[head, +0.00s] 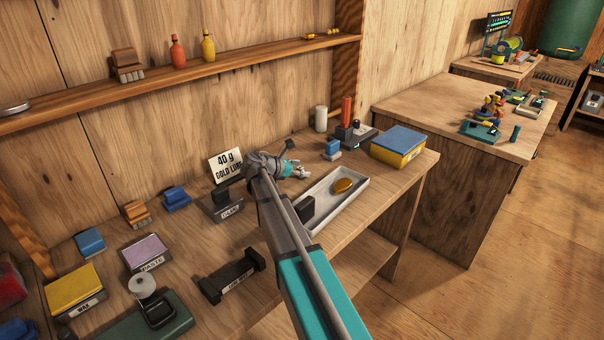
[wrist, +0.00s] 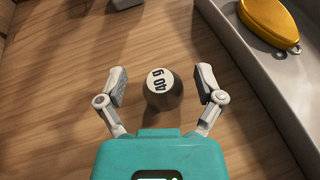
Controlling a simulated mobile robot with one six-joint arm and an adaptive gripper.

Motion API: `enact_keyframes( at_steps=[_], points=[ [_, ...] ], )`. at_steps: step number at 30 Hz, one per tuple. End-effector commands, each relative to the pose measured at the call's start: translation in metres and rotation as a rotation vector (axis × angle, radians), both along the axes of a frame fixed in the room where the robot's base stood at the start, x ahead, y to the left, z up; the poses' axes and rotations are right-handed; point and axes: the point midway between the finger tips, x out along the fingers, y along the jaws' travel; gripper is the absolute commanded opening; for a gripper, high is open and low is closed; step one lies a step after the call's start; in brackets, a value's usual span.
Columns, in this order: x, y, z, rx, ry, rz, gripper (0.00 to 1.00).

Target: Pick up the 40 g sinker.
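The 40 g sinker (wrist: 163,90) is a dark ball with a white top marked "40 g". In the wrist view it rests on the wooden bench between the fingers of my gripper (wrist: 161,88). The fingers are apart, with a gap on each side of the sinker, and neither appears to touch it. In the head view my gripper (head: 301,172) is over the bench behind the tray, and I cannot make out the sinker there.
A grey tray (head: 350,205) with a gold lure (head: 343,185) lies close to the right of the sinker. A "40 g gold lure" sign (head: 226,164) stands behind my arm. A yellow box with a blue lid (head: 398,146) stands at the right. Small boxes and blocks fill the left.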

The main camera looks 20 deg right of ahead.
Motion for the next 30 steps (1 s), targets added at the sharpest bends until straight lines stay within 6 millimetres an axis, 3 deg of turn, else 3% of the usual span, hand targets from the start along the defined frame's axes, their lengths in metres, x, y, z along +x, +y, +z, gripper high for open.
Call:
enact_keyframes(
  at_steps=[1, 13, 30],
  points=[
    [0.0, 0.0001, 0.0, 0.0, 0.0, 0.0, 0.72],
    [0.0001, 0.0, -0.0001, 0.0, 0.0, 0.0, 0.0],
    [-0.0001, -0.0003, 0.0069, 0.0, 0.0, 0.0, 0.0]
  ],
)
